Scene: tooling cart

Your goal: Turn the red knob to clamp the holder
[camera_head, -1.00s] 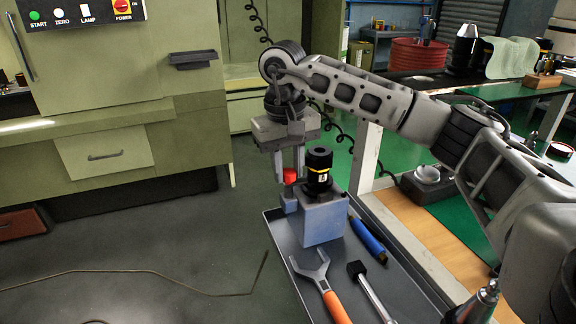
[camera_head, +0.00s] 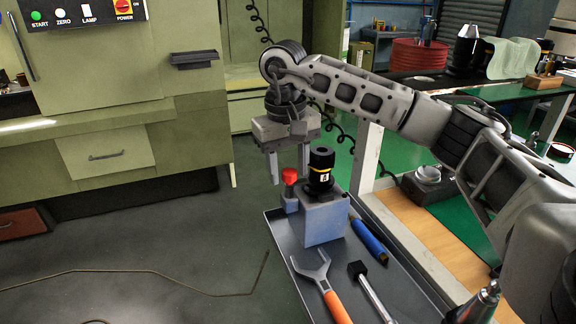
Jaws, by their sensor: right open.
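The red knob (camera_head: 289,175) sits on a small blue-grey block at the left side of the clamp fixture (camera_head: 324,223), on the cart's tray. A black tool holder (camera_head: 320,168) with a yellow band stands upright in the fixture. My right gripper (camera_head: 288,164) points down with its two fingers apart. Its fingers are above and around the knob's height, one to the left and one to the right in the picture. I cannot tell whether they touch the knob. My left gripper is not in view.
The grey cart tray (camera_head: 285,244) also holds an orange-handled wrench (camera_head: 324,283), a blue-handled tool (camera_head: 368,240) and a black-headed tool (camera_head: 371,292). A green machine (camera_head: 110,130) stands at the left. A workbench stands behind my right arm.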

